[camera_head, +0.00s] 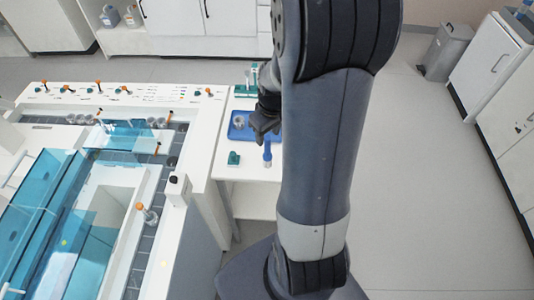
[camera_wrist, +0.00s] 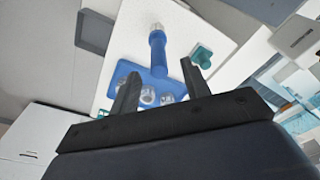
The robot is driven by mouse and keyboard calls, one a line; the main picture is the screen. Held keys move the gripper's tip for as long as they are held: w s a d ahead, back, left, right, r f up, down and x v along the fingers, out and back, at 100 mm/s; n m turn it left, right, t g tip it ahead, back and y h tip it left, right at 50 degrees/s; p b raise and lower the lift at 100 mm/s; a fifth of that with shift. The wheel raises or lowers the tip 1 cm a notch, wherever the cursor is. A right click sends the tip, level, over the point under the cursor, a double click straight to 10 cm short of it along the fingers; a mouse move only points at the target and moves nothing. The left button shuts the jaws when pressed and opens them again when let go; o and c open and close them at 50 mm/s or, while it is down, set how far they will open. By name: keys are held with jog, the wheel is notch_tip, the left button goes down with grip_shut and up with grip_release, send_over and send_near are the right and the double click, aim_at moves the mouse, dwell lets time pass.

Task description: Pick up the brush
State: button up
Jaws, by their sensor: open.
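In the head view my gripper (camera_head: 263,133) hangs over the tray, just up and left of the blue piece, partly hidden by my arm.
The blue tray (camera_head: 232,134) holds several clear glass vessels (camera_wrist: 148,96). A small green block (camera_head: 234,158) sits left of the blue piece. A green rack (camera_head: 241,90) stands at the table's back. The white machine with blue lids (camera_head: 35,220) borders the left. Floor at right is clear.

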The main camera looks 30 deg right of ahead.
aim_at(268, 138)
jog(key=shift+w+f+p, duration=0.2)
jog(key=shift+f, duration=1.05)
jog(key=shift+w+f+p, duration=0.15)
jog(key=shift+f+p, duration=0.05)
jog(key=shift+f, duration=1.05)
grip_shut()
